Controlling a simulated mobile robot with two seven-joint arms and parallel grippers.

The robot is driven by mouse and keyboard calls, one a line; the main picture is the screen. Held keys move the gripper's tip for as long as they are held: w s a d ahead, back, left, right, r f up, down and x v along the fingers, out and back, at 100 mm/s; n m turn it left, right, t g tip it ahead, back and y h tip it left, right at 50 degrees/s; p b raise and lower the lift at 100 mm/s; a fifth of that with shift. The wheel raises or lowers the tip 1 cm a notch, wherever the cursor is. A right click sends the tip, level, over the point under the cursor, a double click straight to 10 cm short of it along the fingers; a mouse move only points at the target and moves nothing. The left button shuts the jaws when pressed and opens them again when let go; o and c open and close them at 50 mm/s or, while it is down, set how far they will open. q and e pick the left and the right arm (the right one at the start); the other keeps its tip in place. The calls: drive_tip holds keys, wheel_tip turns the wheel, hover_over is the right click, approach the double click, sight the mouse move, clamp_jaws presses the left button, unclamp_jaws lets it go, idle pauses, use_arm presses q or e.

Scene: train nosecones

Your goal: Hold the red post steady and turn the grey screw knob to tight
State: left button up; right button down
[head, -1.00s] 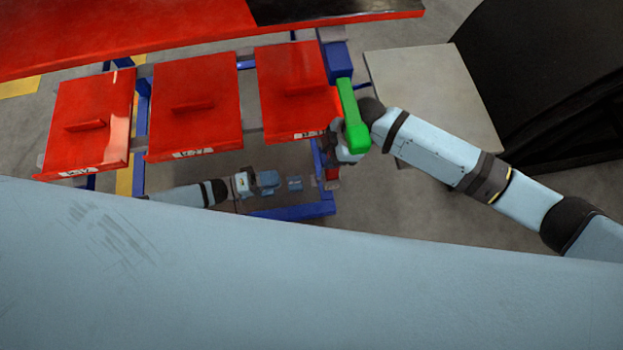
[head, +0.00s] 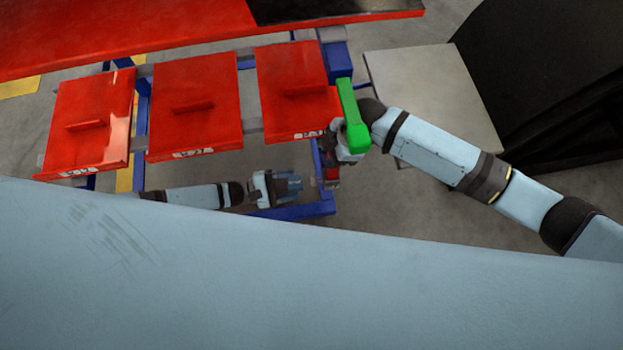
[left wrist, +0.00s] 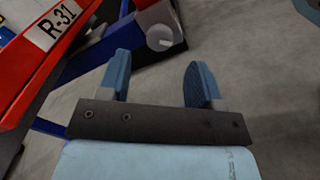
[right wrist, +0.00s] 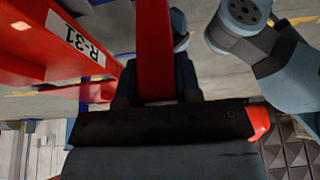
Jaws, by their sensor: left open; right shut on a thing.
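The red post (right wrist: 155,45) stands between the fingers of my right gripper (right wrist: 157,85), which is shut on it. In the head view, my right gripper (head: 345,152) is at the right end of the blue frame, and a bit of the red post (head: 331,176) shows below it. In the head view, my left gripper (head: 287,187) points right, towards the post.
A red panel (left wrist: 45,45) labelled R-31 is left of my left gripper, beside blue frame bars (left wrist: 85,60). A green bar (head: 352,115) lies by my right gripper. Several red panels (head: 195,105) hang above my left arm. A grey board (head: 430,95) is at right.

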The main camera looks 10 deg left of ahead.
sight(317, 180)
use_arm(q)
drive_tip(key=x, duration=0.6)
drive_tip(key=shift+d, duration=0.2)
drive_tip(key=shift+w, duration=0.1)
drive_tip(key=c, duration=0.9)
